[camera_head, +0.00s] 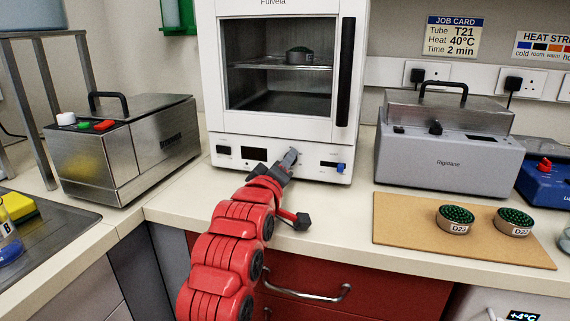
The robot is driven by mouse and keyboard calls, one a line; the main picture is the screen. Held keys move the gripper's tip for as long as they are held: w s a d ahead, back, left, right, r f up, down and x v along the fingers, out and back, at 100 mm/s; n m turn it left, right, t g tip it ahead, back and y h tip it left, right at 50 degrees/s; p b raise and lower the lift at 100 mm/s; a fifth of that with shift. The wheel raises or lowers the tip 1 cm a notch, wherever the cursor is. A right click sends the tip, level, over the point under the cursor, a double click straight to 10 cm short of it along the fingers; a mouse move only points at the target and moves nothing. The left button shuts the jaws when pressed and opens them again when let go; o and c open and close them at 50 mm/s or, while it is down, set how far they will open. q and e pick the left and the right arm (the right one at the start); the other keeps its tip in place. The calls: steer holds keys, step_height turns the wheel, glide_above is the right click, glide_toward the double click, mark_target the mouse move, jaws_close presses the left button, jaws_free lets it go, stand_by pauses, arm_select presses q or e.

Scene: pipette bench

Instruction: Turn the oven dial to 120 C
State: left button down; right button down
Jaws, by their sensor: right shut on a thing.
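The white oven (225,125) stands at the back middle, with its glass door shut and a control strip along its lower front. My right gripper (290,158) reaches up from the bottom to this strip and is shut on the oven dial, which is mostly hidden behind the fingers. The dial's pointer and scale cannot be read. A small dark display (255,154) is left of the gripper and looks blank. A blue knob (340,168) is on the strip right of the gripper. My left gripper is not in view.
A steel bath (150,147) is at left and a grey Rigidane bath (447,164) at right. A tan board (400,233) holds dishes D23 (455,219) and another (513,222). Bench in front of the oven is clear beside my arm.

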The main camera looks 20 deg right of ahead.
steer(key=shift+f, duration=0.1)
stand_by(0.4)
steer(key=c, duration=0.5)
jaws_free()
steer(key=shift+c, duration=0.2)
steer(key=shift+s, duration=0.1)
steer(key=v, duration=1.7)
steer(key=shift+p, duration=0.35)
steer(key=shift+s+a, duration=0.1)
steer(key=shift+a, duration=0.05)
